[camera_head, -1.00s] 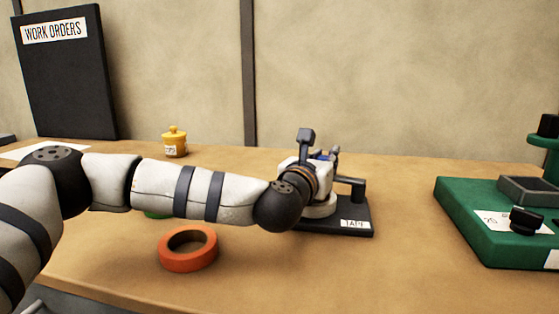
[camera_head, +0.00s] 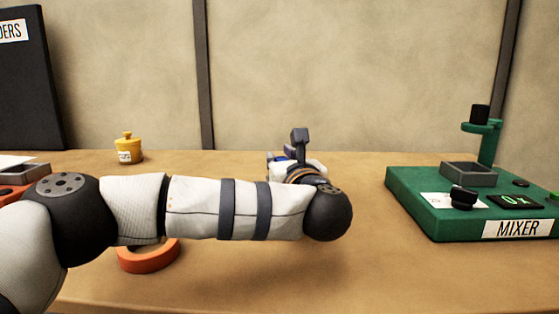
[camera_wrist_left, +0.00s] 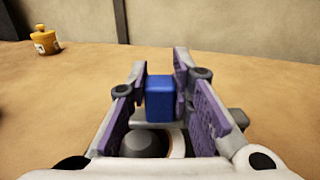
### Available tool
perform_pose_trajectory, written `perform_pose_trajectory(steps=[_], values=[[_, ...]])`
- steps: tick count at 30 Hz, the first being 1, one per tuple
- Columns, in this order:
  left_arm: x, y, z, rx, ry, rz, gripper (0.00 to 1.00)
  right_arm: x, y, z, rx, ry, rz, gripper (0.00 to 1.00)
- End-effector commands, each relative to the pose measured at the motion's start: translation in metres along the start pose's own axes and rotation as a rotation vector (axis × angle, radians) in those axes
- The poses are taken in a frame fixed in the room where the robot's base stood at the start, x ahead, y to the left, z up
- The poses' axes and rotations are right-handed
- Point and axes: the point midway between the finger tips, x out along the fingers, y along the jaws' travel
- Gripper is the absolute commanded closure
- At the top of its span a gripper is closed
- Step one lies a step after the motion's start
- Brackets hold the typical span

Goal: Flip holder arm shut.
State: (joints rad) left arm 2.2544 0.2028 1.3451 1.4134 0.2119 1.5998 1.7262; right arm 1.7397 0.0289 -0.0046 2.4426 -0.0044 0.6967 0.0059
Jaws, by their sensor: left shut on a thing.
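My left gripper (camera_head: 280,158) is over the bench, mostly hidden behind my own wrist in the head view. In the left wrist view its two purple-padded fingers (camera_wrist_left: 160,85) are shut on a blue block (camera_wrist_left: 160,100). I cannot tell for certain whether this block belongs to the holder arm. Below the fingers are a dark rounded part (camera_wrist_left: 146,143) and part of a pale ring (camera_wrist_left: 178,144). The tape holder's labelled base is hidden by my arm in the head view now. My right gripper is not in view.
An orange ring (camera_head: 148,258) lies partly under my left arm. A yellow lidded pot (camera_head: 128,150) stands at the back left. The green mixer (camera_head: 415,205) stands at the right. The bench between my wrist and the mixer is clear.

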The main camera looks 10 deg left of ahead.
Motion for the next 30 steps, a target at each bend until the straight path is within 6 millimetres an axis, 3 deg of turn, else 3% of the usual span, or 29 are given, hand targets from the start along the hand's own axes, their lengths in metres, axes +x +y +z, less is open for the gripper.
perform_pose_trajectory(steps=[11,12,14,24,26,30], values=[[0.000,0.000,0.000,0.001,0.000,0.004,1.00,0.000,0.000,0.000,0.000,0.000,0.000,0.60],[0.000,0.000,0.000,0.001,-0.001,0.004,0.71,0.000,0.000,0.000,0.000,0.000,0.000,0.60],[0.000,0.000,0.000,0.001,-0.001,0.003,0.58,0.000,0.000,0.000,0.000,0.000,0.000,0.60],[-0.004,0.000,0.000,0.000,0.000,0.002,0.58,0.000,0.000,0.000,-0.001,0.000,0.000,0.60],[-0.013,-0.001,0.000,0.000,0.000,-0.001,0.58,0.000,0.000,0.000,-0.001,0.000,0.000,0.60],[-0.051,-0.001,0.000,0.001,-0.001,-0.004,0.58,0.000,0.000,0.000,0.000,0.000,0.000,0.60]])
